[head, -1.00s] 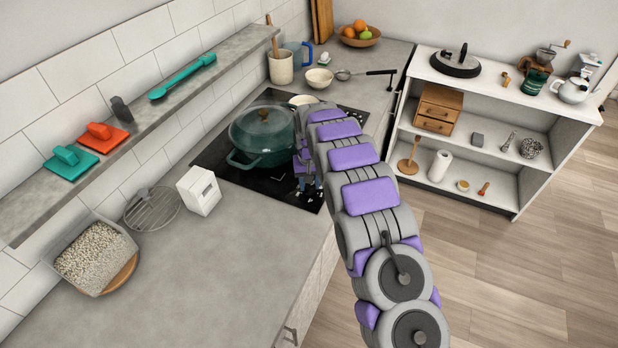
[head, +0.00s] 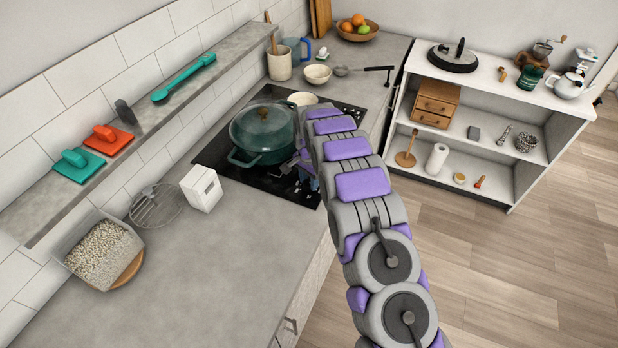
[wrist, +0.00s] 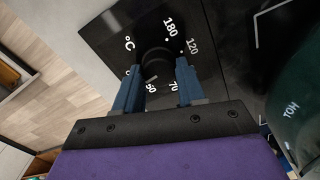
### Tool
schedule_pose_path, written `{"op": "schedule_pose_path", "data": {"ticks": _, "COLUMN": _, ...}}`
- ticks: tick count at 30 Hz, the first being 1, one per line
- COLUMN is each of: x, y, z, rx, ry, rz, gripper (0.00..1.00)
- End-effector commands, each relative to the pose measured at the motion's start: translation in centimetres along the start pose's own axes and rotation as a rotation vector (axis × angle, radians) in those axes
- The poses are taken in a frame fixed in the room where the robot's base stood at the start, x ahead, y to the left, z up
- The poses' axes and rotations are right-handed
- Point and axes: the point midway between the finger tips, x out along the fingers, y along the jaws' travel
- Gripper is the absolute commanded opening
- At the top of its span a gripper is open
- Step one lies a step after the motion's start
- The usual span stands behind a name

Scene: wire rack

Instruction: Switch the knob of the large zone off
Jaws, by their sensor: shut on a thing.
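In the wrist view, a round black knob (wrist: 154,57) sits on the black cooktop (wrist: 97,38), with white marks such as 180, 120, 70 and °C around it. My gripper (wrist: 158,70) has its two blue fingers on either side of the knob and is shut on it. The knob's pointer is too dark to read. In the head view, my gripper (head: 306,180) is low at the cooktop's (head: 270,182) front right part, partly covered by my arm. The knob is hidden there. I cannot tell from the print which zone it belongs to.
A green lidded pot (head: 262,137) stands on the cooktop close beside my gripper. A white box (head: 202,188) and a wire rack (head: 156,206) are on the counter to the left. A small bowl (head: 303,99) is behind my arm. The front counter is clear.

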Motion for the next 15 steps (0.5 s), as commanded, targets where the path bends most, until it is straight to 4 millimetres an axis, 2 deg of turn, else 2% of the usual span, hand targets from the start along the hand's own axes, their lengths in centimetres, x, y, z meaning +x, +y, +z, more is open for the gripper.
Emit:
{"op": "schedule_pose_path", "data": {"ticks": 6, "x": -0.06, "y": -0.11, "z": 0.22, "rx": 0.095, "ry": -0.001, "rz": 0.000, "gripper": 0.09}}
{"op": "schedule_pose_path", "data": {"ticks": 15, "x": -0.05, "y": -0.14, "z": 0.23, "rx": 0.146, "ry": -0.001, "rz": -0.002, "gripper": 0.09}}
